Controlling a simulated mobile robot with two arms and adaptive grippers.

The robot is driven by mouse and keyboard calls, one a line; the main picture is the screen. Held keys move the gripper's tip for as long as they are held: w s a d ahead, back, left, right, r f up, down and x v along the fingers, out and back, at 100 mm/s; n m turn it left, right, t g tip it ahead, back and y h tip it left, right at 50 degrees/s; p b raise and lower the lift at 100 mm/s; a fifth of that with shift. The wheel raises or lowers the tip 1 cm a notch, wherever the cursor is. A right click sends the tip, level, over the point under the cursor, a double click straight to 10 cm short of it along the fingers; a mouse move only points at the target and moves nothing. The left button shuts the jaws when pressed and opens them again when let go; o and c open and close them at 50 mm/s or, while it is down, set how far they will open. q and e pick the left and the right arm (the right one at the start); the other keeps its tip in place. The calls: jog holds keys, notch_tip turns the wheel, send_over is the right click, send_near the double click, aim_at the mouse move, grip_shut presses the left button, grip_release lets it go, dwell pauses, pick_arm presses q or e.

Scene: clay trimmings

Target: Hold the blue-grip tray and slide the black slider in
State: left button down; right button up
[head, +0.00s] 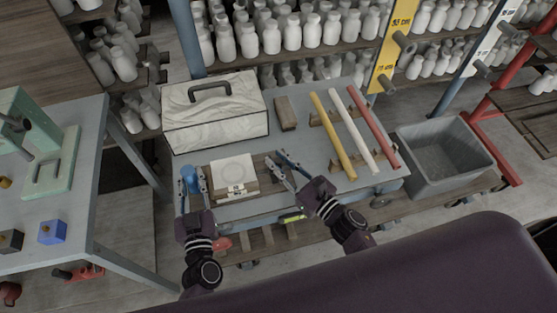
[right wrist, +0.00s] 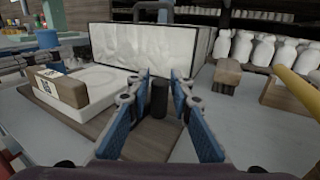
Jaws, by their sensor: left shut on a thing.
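A white block (head: 232,172) with a pale round top and a labelled wooden piece sits on a brown wooden board (right wrist: 118,140). A blue grip (head: 188,176) stands at the block's left. My left gripper (head: 194,174) is shut on this grip. The black slider's upright dark knob (right wrist: 159,98) stands right of the block in the right wrist view. My right gripper (right wrist: 163,76) is open, with its blue fingers on either side of the knob. No firm contact shows. The slider is hard to make out in the head view, near the right fingers.
A white marbled case (head: 215,118) with a dark handle stands behind. A small wooden block (head: 286,113) and yellow (head: 333,136), white and red rods lie to the right. A grey bin (head: 445,153) stands beyond the table's right edge. Some tabletop between block and rods is clear.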

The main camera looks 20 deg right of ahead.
pick_arm(q)
jog(key=shift+s+f, duration=0.15)
jog(key=shift+f, duration=0.2)
pick_arm(e)
grip_shut()
jog(key=shift+a, duration=0.1)
jog(key=a, duration=0.4)
jog(key=shift+o, duration=2.2)
grip_release()
jog(key=v, duration=1.2)
jog(key=shift+s, duration=0.1)
